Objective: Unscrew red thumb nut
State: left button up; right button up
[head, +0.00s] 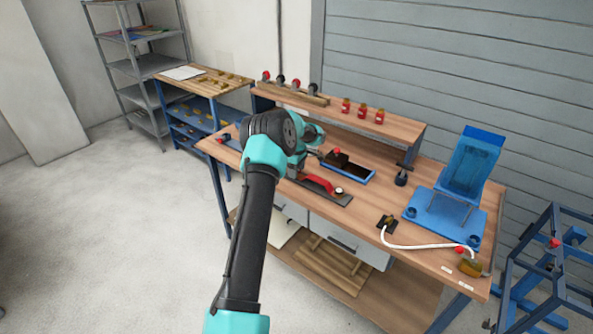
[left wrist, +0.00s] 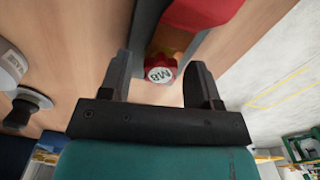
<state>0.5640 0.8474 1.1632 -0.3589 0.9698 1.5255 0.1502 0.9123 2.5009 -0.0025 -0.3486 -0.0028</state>
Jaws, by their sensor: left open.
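A red thumb nut (left wrist: 162,69) with a white end marked "M8" shows in the left wrist view, in front of an orange-brown part. It lies in the gap between the fingers of my left gripper (left wrist: 165,76), which is open. I cannot tell how deep the nut is between them, but neither finger is seen touching it. In the head view my left gripper (head: 318,154) is over the bench beside a small red knob (head: 337,152) on a dark block. My arm hides part of the bench there. My right gripper is not in view.
A blue-rimmed tray (head: 358,177) lies on the wooden bench. A red handle (head: 317,182) is close below my gripper. Red bottles (head: 362,111) stand on the raised shelf. A blue stand (head: 468,170) and white hose (head: 428,247) occupy the right side.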

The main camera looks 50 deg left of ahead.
pick_arm(q)
jog(key=m, duration=0.5)
jog(key=shift+w, duration=0.1)
jog(key=shift+c, duration=0.2)
jog(key=c, duration=0.8)
jog(key=n, duration=0.5)
jog(key=shift+r, duration=0.1)
jog(key=shift+c, duration=0.2)
jog(key=n, duration=0.9)
jog(key=shift+d+n, duration=0.15)
jog(key=shift+n, duration=0.15)
jog(key=n, duration=0.4)
jog(key=shift+s+d+n, duration=0.1)
jog(key=shift+s+n, duration=0.1)
jog(key=shift+n, duration=0.2)
jog(key=o, duration=0.8)
jog(key=shift+o, duration=0.2)
